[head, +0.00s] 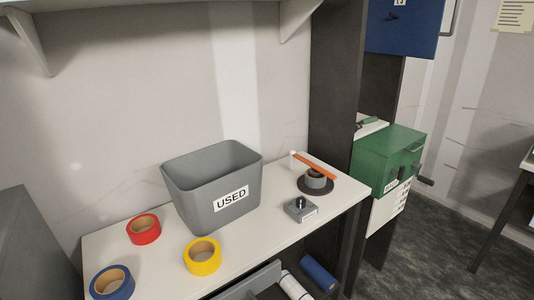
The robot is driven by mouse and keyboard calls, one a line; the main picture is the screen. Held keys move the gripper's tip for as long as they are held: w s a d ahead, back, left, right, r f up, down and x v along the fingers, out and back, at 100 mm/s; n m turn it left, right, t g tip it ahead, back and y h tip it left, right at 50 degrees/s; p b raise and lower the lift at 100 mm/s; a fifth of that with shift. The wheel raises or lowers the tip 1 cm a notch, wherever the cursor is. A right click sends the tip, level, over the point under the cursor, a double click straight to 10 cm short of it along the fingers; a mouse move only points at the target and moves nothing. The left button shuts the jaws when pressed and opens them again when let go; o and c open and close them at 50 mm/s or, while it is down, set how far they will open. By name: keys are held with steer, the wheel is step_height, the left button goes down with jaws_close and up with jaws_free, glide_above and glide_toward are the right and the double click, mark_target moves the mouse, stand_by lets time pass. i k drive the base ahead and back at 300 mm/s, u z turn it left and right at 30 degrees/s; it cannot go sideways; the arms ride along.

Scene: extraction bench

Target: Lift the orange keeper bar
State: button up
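The orange keeper bar (315,166) is a thin flat strip at the right end of the white bench. It lies across the top of a grey round piece (316,181) that stands on a dark disc base. A small white part (293,159) shows near the bar's left end. My gripper does not show in the head view, so I cannot see its state.
A grey bin marked USED (232,200) stands left of the bar. A small grey block with a black knob (300,209) sits in front of it. Red (144,229), yellow (202,257) and blue tape rolls lie left. A green box (388,160) is beyond a dark post.

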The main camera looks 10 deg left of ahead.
mark_target(312, 165)
steer(key=i, duration=0.1)
steer(key=u, duration=0.1)
steer(key=k, duration=0.4)
steer(key=z, duration=0.8)
steer(key=i, duration=1.3)
steer(key=u, duration=0.35)
steer(key=i, duration=0.9)
steer(key=u, duration=0.65)
